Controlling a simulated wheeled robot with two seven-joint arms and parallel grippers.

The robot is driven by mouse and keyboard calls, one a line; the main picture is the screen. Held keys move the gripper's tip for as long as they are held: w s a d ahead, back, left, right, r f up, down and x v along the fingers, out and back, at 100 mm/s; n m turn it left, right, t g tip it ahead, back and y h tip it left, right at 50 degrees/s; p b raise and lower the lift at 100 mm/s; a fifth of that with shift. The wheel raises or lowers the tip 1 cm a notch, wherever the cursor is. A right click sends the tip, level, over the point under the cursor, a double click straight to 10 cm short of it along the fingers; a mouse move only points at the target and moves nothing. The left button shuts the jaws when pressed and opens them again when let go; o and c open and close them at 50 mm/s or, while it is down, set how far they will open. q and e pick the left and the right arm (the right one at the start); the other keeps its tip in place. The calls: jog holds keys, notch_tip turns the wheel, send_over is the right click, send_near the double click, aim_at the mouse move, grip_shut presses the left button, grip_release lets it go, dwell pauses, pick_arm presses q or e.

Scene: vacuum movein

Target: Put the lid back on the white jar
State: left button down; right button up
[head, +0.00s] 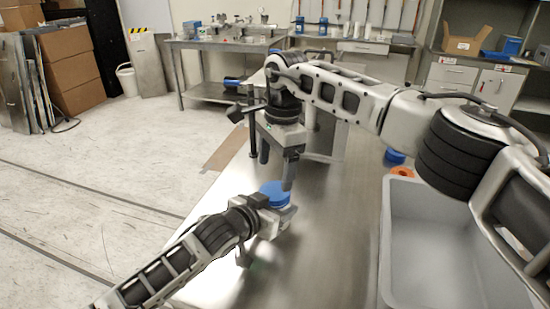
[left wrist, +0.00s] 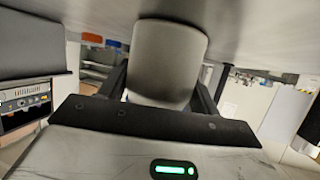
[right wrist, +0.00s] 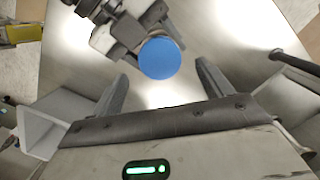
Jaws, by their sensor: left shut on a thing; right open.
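A round blue lid (head: 275,191) sits at the top of the jar in my left gripper (head: 268,212); it also shows as a flat disc in the right wrist view (right wrist: 160,58). In the left wrist view the whitish-grey jar (left wrist: 168,60) stands between the fingers of my left gripper, which is shut on it. Whether the lid is fully seated cannot be told. My right gripper (head: 278,168) is open and empty, pointing down just above the lid. In the right wrist view the lid lies ahead, between the two spread fingertips.
The steel table (head: 335,230) is bare around the jar. A grey bin (head: 386,240) stands at the right, with an orange ring (head: 402,172) and a blue object (head: 395,157) behind it. Another workbench (head: 240,43) stands at the back. Open floor lies left.

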aim_at(275, 190)
jog(key=n, duration=0.2)
jog(key=r+n, duration=0.1)
jog(key=n, duration=0.4)
jog(key=shift+r+h, duration=0.25)
jog(key=shift+h, duration=0.05)
jog(key=n, duration=0.3)
jog(key=r+n, duration=0.1)
jog(key=n, duration=0.2)
jog(key=shift+r+h, duration=0.1)
jog(key=shift+h, duration=0.2)
jog(key=shift+f, duration=4.05)
